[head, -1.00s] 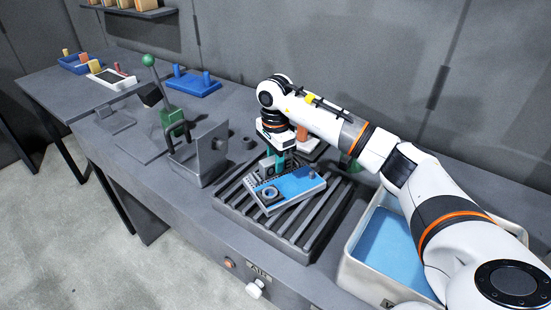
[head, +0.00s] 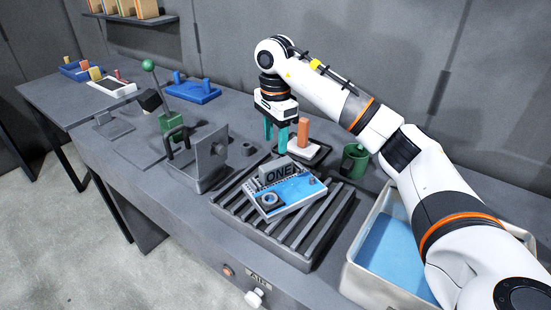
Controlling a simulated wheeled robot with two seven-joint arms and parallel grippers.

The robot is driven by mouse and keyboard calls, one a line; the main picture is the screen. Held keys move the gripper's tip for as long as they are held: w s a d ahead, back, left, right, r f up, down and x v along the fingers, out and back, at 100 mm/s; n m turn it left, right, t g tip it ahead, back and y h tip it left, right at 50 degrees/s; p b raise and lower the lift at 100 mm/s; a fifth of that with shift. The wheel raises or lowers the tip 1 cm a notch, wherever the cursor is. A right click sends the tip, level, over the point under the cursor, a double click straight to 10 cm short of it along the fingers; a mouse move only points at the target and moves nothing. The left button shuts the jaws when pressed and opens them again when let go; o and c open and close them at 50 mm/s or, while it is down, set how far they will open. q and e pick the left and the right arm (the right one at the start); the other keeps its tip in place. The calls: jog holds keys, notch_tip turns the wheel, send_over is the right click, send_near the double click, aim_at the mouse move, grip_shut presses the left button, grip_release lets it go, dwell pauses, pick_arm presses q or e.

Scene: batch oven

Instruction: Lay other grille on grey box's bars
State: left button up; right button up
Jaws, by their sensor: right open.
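The grey box (head: 262,240) has parallel dark bars across its open top. A flat blue-topped piece (head: 295,190) with pale edges, a ring and a small knob lies askew on the bars. I cannot tell whether it is a grille. A grey block marked "ONE" (head: 279,175) stands at its back edge. My right gripper (head: 276,142), with teal fingers, is open and empty, above and behind this piece and apart from it. My left gripper is out of view. No separate loose grille is clearly recognisable.
A pale bin (head: 352,275) with a blue inside stands right of the box. A white block with an orange post (head: 303,145) and a green cup (head: 354,162) stand behind. An upright grey plate (head: 211,158) and green-knobbed lever (head: 148,66) stand left. A blue tray (head: 195,92) is farther back.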

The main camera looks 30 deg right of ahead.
jog(key=shift+r, duration=1.75)
